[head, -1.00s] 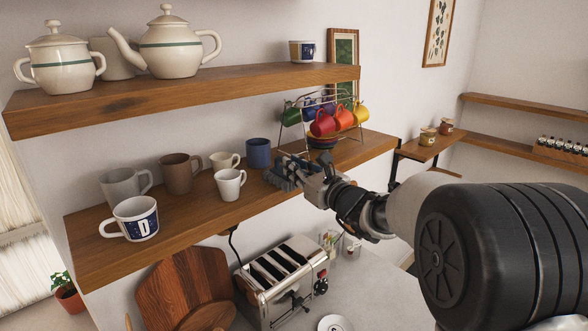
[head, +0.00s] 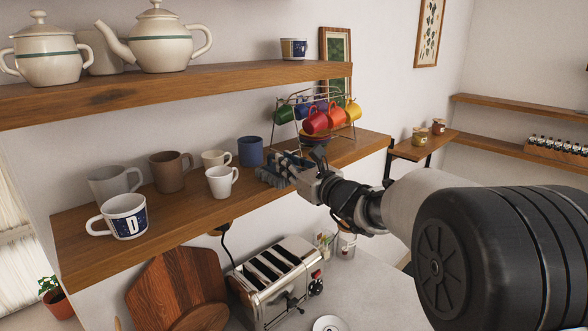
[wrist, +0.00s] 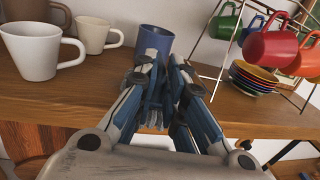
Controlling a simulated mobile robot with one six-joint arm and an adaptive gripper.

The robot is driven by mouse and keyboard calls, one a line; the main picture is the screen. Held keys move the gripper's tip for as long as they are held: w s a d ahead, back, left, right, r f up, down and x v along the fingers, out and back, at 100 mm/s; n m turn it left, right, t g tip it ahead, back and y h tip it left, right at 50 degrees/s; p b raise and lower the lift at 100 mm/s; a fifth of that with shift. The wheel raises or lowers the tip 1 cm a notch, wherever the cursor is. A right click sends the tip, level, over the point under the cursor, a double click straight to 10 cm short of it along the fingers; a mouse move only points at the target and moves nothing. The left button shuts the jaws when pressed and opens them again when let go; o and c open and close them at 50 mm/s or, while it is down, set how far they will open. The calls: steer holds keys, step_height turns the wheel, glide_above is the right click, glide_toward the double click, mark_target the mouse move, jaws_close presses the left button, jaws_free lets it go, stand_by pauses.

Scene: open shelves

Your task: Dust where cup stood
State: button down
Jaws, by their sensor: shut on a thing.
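My gripper (head: 296,172) is low over the lower wooden shelf (head: 190,212), right of the white cup and in front of the blue cup. It is shut on a blue-grey striped cloth (head: 275,171). In the wrist view the cloth (wrist: 155,110) hangs between the fingers, close to the shelf board; I cannot tell whether it touches. The blue cup (head: 250,151) stands just beyond the fingertips. The white cup (head: 222,181) stands to the left and shows in the wrist view (wrist: 38,50). No mark shows where a cup stood.
A cream cup (head: 215,159), brown mug (head: 168,171), grey mug (head: 112,184) and D mug (head: 124,216) crowd the shelf's left. A wire rack (head: 298,118) with coloured mugs stands right. The upper shelf (head: 190,88) is above; a toaster (head: 275,278) is below.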

steer(key=shift+s+a+f, duration=0.1)
steer(key=shift+s+a, duration=0.15)
